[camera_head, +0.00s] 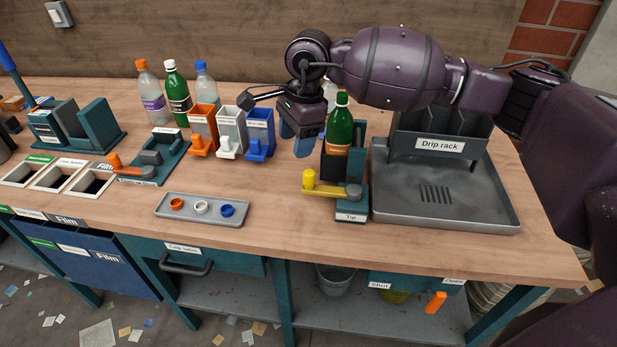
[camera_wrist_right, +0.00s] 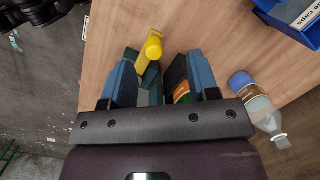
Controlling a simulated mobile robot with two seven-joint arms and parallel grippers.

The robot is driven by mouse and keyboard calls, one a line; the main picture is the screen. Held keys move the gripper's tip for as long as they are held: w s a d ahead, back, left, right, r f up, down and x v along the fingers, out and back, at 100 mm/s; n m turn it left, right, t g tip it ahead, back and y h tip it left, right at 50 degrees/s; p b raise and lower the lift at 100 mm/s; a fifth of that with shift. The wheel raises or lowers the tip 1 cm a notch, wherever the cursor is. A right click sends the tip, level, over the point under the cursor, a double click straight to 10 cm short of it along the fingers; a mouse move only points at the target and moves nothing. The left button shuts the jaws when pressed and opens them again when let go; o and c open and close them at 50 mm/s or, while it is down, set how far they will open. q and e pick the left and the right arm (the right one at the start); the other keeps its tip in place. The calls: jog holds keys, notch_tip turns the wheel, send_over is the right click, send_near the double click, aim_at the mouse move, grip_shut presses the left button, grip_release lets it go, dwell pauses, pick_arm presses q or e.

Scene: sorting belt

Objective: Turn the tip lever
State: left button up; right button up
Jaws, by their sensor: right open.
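The tip lever (camera_head: 328,189) is a yellow bar with an upright yellow knob at its left end and a grey pivot at its right. It lies across the front of a teal stand labelled "Tip" (camera_head: 351,215). A green bottle (camera_head: 341,122) with an orange label stands in the dark holder behind it. My right gripper (camera_head: 297,141) is open, pointing down behind and left of the lever. In the right wrist view, the yellow lever (camera_wrist_right: 152,47) shows ahead of the open blue fingers (camera_wrist_right: 162,78), apart from them. The green bottle there is partly hidden. My left gripper is not in view.
The grey drip rack (camera_head: 497,212) stands right of the lever. Orange, white and blue cap bins (camera_head: 260,134) stand to the left, with several bottles behind. A grey tray (camera_head: 204,222) with three caps lies at the front. Bare wood surrounds the lever's left side.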

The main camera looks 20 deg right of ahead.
aim_at(309, 172)
jog(key=shift+s+d+n+h, duration=0.1)
jog(key=shift+d+n+h, duration=0.2)
jog(key=shift+d+h, duration=0.35)
jog(key=shift+s+d+f+n+g, duration=0.15)
jog(key=shift+s+d+n+g, duration=0.15)
jog(key=shift+d, duration=0.3)
jog(key=shift+f, duration=0.25)
notch_tip(309, 172, down, 6)
jog(key=shift+f+b, duration=0.25)
jog(key=shift+b, duration=0.1)
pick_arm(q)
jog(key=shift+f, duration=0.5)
pick_arm(e)
jog(key=shift+f, duration=1.85)
jog(key=shift+c, duration=0.8)
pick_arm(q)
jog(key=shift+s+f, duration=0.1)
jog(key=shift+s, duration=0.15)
pick_arm(e)
grip_shut()
